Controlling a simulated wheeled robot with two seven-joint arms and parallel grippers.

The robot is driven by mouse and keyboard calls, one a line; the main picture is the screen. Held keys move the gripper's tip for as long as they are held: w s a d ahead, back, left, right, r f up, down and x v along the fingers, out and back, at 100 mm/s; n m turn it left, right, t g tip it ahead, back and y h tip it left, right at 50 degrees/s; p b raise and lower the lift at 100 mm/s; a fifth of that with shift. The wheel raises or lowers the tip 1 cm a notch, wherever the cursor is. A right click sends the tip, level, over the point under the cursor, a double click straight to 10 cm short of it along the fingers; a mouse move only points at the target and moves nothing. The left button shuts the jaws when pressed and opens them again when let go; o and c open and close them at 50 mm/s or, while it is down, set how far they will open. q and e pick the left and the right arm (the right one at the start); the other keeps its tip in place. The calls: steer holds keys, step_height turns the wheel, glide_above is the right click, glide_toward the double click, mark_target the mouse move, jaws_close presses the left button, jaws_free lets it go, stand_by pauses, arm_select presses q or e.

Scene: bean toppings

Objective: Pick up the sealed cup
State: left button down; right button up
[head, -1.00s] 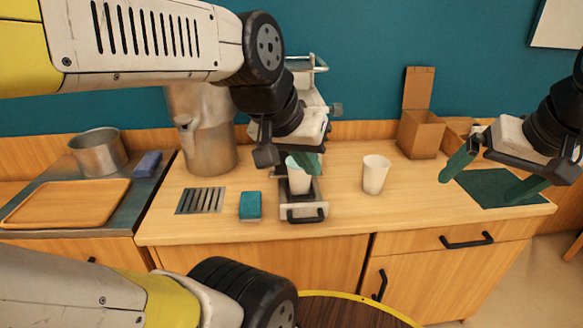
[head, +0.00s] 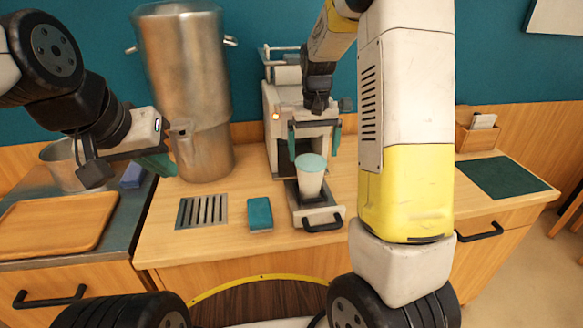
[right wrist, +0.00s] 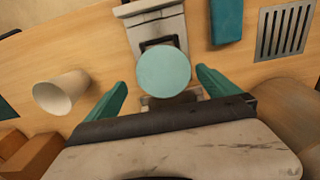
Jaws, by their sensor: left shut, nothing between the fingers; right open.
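The sealed cup (head: 310,182) is white with a flat teal top. It stands upright on the pulled-out tray (head: 321,219) of the sealing machine (head: 287,128). My right gripper (head: 315,145) is open above and behind the cup, pointing down, between it and the machine front. In the right wrist view, the teal cup top (right wrist: 164,72) shows between the spread green fingers (right wrist: 161,80), with a gap on each side. My left gripper (head: 165,165) is shut and empty, left of the machine by the metal pot.
A second white cup (right wrist: 62,92) stands to the side in the right wrist view; my right arm hides it in the head view. A teal sponge (head: 260,214) and drain grate (head: 202,211) lie left of the tray. A tall metal pot (head: 190,80) stands behind.

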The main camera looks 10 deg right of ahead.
mark_target(311, 166)
steer(key=f, duration=0.4)
steer(key=shift+a+f, duration=0.3)
steer(key=shift+f, duration=0.65)
steer(key=c, duration=2.2)
